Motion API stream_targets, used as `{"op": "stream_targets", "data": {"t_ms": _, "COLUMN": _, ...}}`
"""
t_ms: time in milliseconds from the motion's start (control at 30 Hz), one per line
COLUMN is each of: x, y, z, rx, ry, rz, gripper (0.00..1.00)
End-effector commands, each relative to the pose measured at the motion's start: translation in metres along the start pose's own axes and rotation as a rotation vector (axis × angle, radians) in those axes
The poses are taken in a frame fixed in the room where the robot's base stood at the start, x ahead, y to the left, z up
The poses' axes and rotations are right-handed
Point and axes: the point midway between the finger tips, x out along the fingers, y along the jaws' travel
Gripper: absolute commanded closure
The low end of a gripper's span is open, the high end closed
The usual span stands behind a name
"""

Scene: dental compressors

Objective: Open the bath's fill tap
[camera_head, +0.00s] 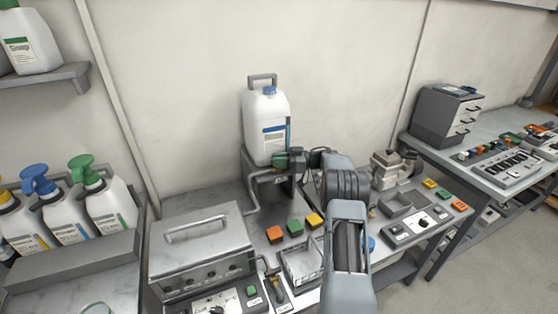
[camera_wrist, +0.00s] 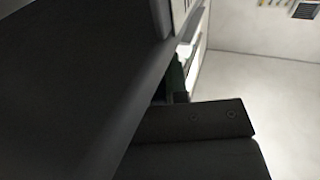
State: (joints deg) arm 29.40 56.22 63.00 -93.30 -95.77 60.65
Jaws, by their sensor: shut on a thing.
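A white jug (camera_head: 266,125) with a blue cap stands on a grey stand at the back of the bench. The fill tap (camera_head: 281,161), with a green part, is at the stand's top front. A pipe (camera_head: 252,193) runs from there down toward the metal bath (camera_head: 203,246), whose lid is down. My gripper (camera_head: 297,160) is at the tap and shut on it; the arm partly hides the grip. In the wrist view, a strip of green (camera_wrist: 177,76) shows between my dark fingers; the rest of the tap is hidden.
Orange, green and yellow blocks (camera_head: 294,228) lie before the stand. A small clear-sided box (camera_head: 302,264) is in front of them. Spray bottles (camera_head: 107,207) stand at the left. A side table with a grey drawer unit (camera_head: 447,116) is at the right.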

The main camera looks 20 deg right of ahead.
Motion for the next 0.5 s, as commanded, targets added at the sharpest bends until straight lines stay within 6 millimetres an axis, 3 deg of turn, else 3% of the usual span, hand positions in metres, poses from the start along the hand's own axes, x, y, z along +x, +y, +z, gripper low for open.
{"op": "stream_targets", "data": {"t_ms": 467, "x": 0.0007, "y": 0.0001, "z": -0.0013, "rx": -0.001, "ry": 0.002, "rz": -0.013, "gripper": 1.0}}
{"op": "stream_targets", "data": {"t_ms": 500, "x": 0.0007, "y": 0.0001, "z": -0.0013, "rx": -0.001, "ry": 0.002, "rz": -0.013, "gripper": 0.84}}
